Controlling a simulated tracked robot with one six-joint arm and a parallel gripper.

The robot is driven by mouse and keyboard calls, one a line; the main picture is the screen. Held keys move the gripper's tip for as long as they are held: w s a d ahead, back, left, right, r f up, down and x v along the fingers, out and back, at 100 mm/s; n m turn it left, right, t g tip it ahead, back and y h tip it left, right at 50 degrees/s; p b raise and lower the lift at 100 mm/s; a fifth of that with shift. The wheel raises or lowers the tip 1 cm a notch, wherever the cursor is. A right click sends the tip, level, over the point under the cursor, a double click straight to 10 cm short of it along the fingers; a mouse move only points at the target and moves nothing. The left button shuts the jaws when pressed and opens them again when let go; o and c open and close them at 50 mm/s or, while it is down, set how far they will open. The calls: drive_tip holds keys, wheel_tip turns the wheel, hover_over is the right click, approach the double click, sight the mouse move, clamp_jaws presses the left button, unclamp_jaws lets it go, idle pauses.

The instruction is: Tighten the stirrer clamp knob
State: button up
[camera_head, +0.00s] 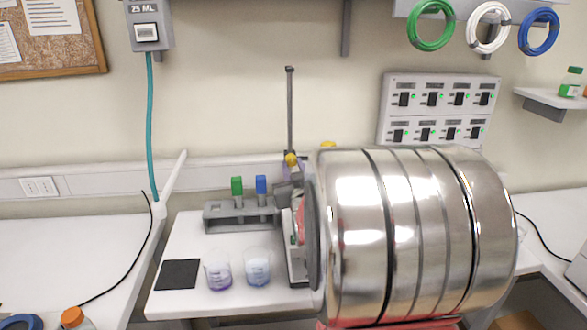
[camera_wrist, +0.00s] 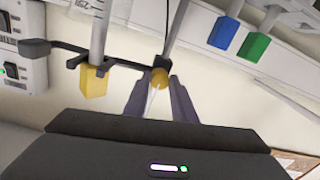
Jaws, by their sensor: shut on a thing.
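The yellow stirrer clamp knob (camera_wrist: 160,78) sits on the dark clamp at the thin metal rod in the wrist view. My gripper (camera_wrist: 160,90) has its two grey fingers on either side of the knob, shut on it. In the head view a yellow knob (camera_head: 291,160) shows low on the upright rod (camera_head: 290,105).
A grey rack (camera_head: 225,218) holds a green-capped and a blue-capped piece. Two beakers (camera_head: 217,272) (camera_head: 257,268) and a black mat (camera_head: 178,274) lie in front of it. A switch panel (camera_head: 440,88) and coloured rings (camera_head: 430,25) are on the wall. The left counter is mostly clear.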

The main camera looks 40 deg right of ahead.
drive_tip(key=shift+m, duration=0.3)
drive_tip(key=m, duration=0.8)
drive_tip(key=shift+m, duration=0.4)
drive_tip(key=m, duration=0.4)
drive_tip(key=shift+a+m, duration=0.1)
drive_tip(key=shift+m, duration=0.3)
drive_tip(key=shift+m+h, duration=0.4)
drive_tip(key=shift+m, duration=1.6)
drive_tip(key=o, duration=0.8)
drive_tip(key=shift+o, duration=1.3)
drive_tip(key=shift+a, duration=0.15)
